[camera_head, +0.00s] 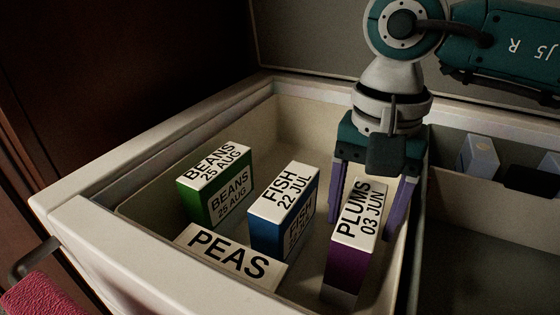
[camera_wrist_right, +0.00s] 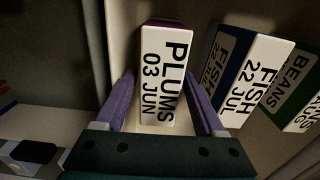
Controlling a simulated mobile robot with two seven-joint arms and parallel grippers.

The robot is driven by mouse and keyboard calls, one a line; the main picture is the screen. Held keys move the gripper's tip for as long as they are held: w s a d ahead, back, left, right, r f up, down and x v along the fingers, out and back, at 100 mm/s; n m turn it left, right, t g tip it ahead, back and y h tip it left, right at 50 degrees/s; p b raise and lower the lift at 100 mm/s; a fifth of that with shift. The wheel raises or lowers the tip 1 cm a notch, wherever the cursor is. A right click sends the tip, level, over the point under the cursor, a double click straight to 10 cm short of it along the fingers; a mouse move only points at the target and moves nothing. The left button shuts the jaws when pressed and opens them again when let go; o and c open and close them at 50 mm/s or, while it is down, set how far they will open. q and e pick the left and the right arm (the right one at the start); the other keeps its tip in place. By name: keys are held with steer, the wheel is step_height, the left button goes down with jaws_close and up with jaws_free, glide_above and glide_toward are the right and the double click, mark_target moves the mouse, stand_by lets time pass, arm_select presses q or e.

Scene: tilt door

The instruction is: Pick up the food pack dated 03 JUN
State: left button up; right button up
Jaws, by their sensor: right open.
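The food pack dated 03 JUN is a purple box with a white top reading PLUMS (camera_head: 351,247). It stands upright at the right side of the open bin in the head view, and its label also shows in the right wrist view (camera_wrist_right: 163,70). My right gripper (camera_head: 372,215) points down over this pack. Its purple fingers are open, one on each side of the pack. In the right wrist view the pack lies between the fingertips (camera_wrist_right: 163,100). I cannot tell whether either finger touches it. My left gripper is not in view.
A blue FISH 22 JUL pack (camera_head: 284,207) stands left of the plums. A green BEANS 25 AUG pack (camera_head: 216,184) and a PEAS pack (camera_head: 228,258) are farther left. The bin's pale rim (camera_head: 150,140) surrounds them. A second compartment with small items (camera_head: 480,157) lies to the right.

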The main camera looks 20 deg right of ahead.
steer(key=shift+f, duration=0.95)
steer(key=shift+c, duration=0.3)
jaws_close()
steer(key=shift+r, duration=0.1)
